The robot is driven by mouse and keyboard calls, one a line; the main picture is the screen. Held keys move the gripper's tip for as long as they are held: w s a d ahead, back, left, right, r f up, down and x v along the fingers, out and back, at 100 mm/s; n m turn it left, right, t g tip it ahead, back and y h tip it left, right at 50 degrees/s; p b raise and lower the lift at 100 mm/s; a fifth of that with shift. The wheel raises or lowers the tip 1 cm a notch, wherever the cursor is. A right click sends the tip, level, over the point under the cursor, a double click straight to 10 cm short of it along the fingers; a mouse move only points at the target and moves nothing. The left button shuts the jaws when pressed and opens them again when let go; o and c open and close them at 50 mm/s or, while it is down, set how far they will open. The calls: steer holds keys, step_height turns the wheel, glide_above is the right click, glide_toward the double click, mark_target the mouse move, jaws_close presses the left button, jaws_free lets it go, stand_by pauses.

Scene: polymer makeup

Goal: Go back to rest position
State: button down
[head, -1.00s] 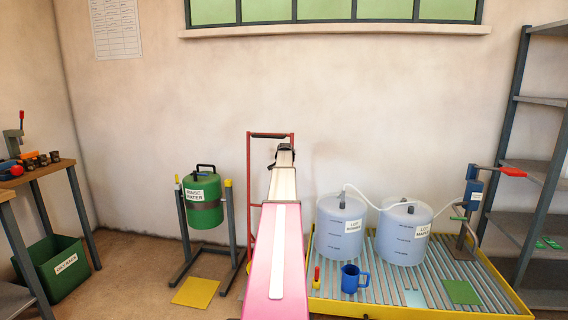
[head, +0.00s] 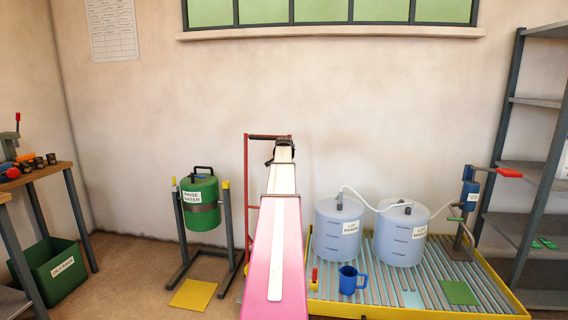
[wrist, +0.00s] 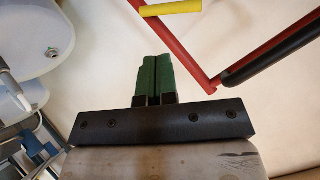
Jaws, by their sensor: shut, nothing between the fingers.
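My gripper (wrist: 153,78) shows in the wrist view with its two green-padded fingers side by side, shut with nothing between them. In the head view my pink and white arm stretches forward along the middle, and the gripper's fingers are hidden at its far end. The wrist view shows red bars with a black sleeve (wrist: 270,52) close to the right of the fingers; I cannot tell the exact gap.
A green rinse water drum (head: 200,203) hangs in a stand left of my arm. Two white tanks (head: 338,229), a blue jug (head: 351,280) and a hand pump (head: 469,195) stand on a yellow-edged grate (head: 400,312). A red hand truck (head: 250,190) leans behind my arm. A workbench (head: 55,170) is at left, shelving (head: 505,130) at right.

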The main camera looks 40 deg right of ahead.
steer(key=v, duration=0.2)
steer(key=shift+s+a+r, duration=0.2)
stand_by(0.3)
